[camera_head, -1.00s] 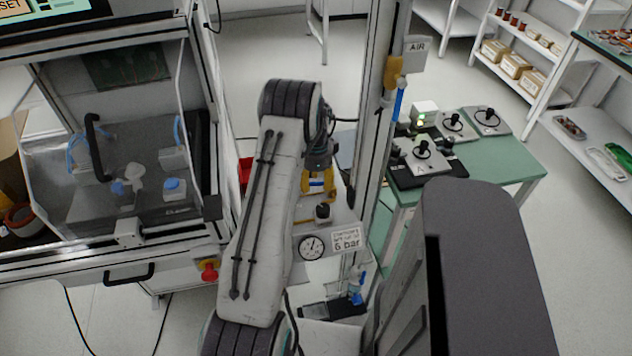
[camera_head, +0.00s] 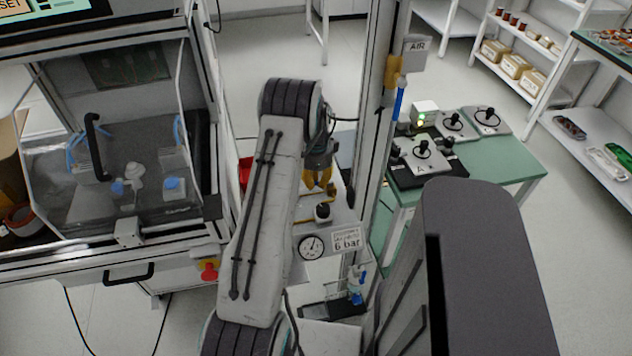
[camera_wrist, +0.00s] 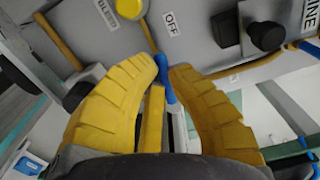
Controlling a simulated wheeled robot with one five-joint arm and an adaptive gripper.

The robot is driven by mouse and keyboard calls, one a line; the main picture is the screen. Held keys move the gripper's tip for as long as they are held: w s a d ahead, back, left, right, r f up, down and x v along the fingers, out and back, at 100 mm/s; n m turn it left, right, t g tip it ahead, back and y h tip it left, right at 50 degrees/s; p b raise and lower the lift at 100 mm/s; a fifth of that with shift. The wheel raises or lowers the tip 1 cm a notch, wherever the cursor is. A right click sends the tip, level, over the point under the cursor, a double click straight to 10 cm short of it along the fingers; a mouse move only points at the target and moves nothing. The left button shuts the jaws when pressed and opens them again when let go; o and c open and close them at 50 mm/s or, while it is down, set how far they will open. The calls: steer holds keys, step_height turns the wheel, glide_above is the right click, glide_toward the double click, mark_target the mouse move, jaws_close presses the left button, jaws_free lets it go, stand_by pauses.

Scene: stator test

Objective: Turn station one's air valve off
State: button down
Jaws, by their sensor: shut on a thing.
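In the wrist view, the yellow fingers of my gripper (camera_wrist: 168,70) are closed around a blue lever handle (camera_wrist: 160,97), close to a grey panel. A white label reading OFF (camera_wrist: 171,23) is on the panel just beyond the fingertips. In the head view, my gripper (camera_head: 318,178) is partly hidden by my arm, above the panel with a pressure gauge (camera_head: 311,247) and a 6 bar sign (camera_head: 347,241). The handle in my fingers cannot be made out there.
A glass-fronted test cabinet (camera_head: 112,270) with a red stop button (camera_head: 209,270) stands at left. An upright post with an AIR sign (camera_head: 416,47) and another blue lever (camera_head: 400,102) rises at right. A green table (camera_head: 500,168) with devices stands behind it. A dark knob (camera_wrist: 268,36) sits on the panel.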

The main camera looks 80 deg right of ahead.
steer(key=shift+a+f+n+b, duration=0.2)
steer(key=shift+f+n+b, duration=0.1)
steer(key=shift+b, duration=0.1)
steer(key=shift+s+a+r+n, duration=0.15)
steer(key=shift+a+n, duration=0.05)
steer(key=shift+n, duration=0.3)
steer(key=c, duration=1.1)
jaws_free()
steer(key=shift+d, duration=0.1)
steer(key=shift+r, duration=0.1)
step_height(320, 180, up, 12)
steer(key=shift+f, duration=0.1)
